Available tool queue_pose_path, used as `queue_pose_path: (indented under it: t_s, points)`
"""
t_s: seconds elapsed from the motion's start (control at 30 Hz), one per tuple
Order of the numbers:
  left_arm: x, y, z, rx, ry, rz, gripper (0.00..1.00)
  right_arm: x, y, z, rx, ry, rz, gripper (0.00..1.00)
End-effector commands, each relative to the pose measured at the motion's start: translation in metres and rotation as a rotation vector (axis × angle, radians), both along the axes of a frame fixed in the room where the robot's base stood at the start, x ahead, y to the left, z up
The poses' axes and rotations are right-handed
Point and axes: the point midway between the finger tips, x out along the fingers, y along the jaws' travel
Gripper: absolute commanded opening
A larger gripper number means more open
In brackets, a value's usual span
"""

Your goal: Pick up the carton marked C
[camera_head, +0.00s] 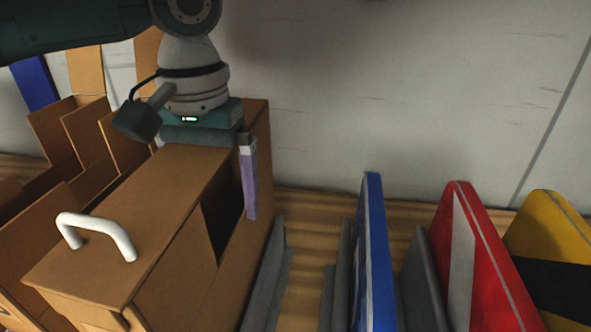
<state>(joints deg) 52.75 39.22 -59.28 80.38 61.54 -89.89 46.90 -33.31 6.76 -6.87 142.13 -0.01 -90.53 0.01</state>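A large brown cardboard carton (135,225) with a white handle (100,232) on its top stands at the left front. A dark opening shows in its right side. No letter C is readable on any face that shows. My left arm comes in from the upper left. Its wrist is above and behind the carton, and the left gripper (248,180) points down beside the carton's far right part. One thin purple strip, apparently a finger, shows there; the rest is hidden, so its opening cannot be told. My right gripper is out of view.
Several open brown boxes (70,128) stand at the left back. A blue sign (371,250), a red and white sign (475,260) and a yellow and black sign (550,235) stand in grey racks at right. Bare wooden surface (305,275) shows between carton and signs.

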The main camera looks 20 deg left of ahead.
Motion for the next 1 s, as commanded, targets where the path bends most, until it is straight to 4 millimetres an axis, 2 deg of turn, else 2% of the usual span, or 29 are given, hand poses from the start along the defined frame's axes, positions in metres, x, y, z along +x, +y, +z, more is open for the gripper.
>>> queue_pose_path:
  t_s: [0.07, 0.83, 1.0]
  points:
    - [-0.0001, -0.0001, 0.0001, 0.0, 0.0, 0.0, 0.89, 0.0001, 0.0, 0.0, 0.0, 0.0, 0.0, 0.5]
    - [-0.0002, 0.0, 0.0004, 0.0, 0.001, 0.0, 0.02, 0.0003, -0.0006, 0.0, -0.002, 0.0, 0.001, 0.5]
    - [0.0001, -0.0001, 0.0008, -0.001, 0.0, 0.0, 0.0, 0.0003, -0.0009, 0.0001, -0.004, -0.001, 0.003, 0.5]
